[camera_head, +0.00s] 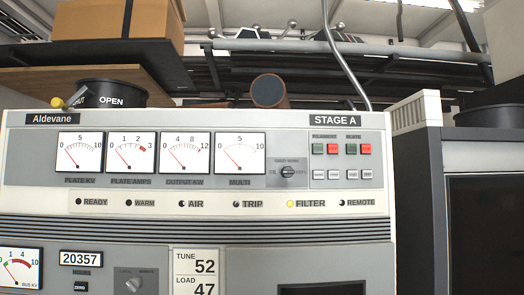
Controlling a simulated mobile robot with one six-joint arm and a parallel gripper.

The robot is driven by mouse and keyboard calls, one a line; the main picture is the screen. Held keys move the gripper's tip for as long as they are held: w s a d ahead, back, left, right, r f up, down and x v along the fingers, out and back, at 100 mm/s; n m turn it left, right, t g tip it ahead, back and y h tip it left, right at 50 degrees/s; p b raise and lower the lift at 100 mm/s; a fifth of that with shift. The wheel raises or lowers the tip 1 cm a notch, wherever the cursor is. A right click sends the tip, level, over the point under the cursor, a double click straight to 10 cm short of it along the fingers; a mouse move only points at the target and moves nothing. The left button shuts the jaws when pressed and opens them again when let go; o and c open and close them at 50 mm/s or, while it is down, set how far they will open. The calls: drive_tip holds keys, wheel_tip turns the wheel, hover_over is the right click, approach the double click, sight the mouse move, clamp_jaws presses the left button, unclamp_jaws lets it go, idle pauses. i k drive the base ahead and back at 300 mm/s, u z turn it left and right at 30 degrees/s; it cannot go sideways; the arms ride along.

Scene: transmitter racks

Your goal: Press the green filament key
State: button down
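The green filament key (318,149) is a small dark green square at the upper right of the grey Stage A panel (300,260), under the FILAMENT label. A red key (335,149) sits directly to its right. Under the PLATE label are another green key (351,148) and another red key (366,148). The green filament key is in plain view with nothing in front of it. The small print on the keys is too fine to read. My gripper does not show in this view.
Several white keys (343,174) lie below the coloured ones. A rotary knob (288,171) is left of them. The FILTER lamp (290,203) is yellow; the other lamps in its row look dark. A dark cabinet (420,200) stands at right. Pipes and a cardboard box (115,18) are above.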

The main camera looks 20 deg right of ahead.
sight(317, 148)
drive_tip(key=u, duration=1.7)
drive_tip(key=k, duration=1.75)
drive_tip(key=z, duration=0.65)
drive_tip(key=i, duration=1)
drive_tip(key=z, duration=0.05)
